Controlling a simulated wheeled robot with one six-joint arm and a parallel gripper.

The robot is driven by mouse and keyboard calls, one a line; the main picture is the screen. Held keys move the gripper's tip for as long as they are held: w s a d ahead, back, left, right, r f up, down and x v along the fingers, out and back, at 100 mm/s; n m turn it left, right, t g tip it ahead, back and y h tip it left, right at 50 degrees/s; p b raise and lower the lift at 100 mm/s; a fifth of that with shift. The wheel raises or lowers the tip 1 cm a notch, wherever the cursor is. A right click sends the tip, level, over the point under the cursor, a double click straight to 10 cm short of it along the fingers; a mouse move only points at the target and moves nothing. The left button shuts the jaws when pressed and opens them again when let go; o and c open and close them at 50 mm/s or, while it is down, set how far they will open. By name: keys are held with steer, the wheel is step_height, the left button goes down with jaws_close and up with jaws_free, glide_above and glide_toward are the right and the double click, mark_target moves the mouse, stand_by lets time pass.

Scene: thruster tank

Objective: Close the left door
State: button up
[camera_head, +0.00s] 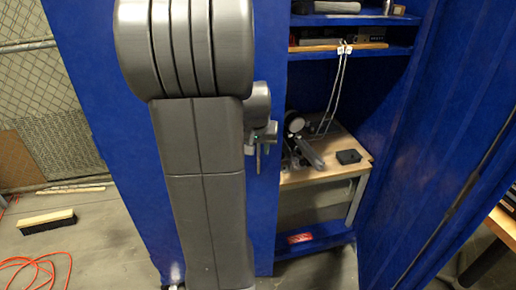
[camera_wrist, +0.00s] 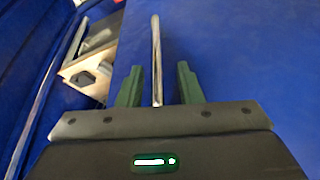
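The left door (camera_head: 90,85) is a tall blue panel left of the cabinet opening in the head view, largely hidden behind my arm. In the wrist view the blue panel (camera_wrist: 240,60) fills the right side. A thin upright metal bar (camera_wrist: 156,45), apparently the door handle, stands in front of the panel. My gripper (camera_wrist: 158,88) is open, with one green finger on each side of the bar and visible gaps to both. In the head view my gripper (camera_head: 262,140) is partly hidden behind my arm, close to the door's right edge.
The cabinet interior holds a shelf (camera_head: 350,47) and a wooden bench (camera_head: 325,177) with equipment. Another blue panel (camera_head: 440,120) stands at the right. A brush (camera_head: 47,221) and an orange cable (camera_head: 38,268) lie on the floor at left, near a chain-link fence (camera_head: 30,80).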

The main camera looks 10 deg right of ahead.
steer(key=shift+x, duration=0.8)
jaws_close()
steer(key=shift+w+d+r, duration=0.1)
steer(key=shift+w, duration=0.3)
steer(key=w+n+p, duration=0.1)
steer(key=w+n, duration=0.1)
steer(key=w, duration=0.5)
steer(key=shift+w+d+y+p, duration=0.35)
steer(key=shift+y, duration=0.05)
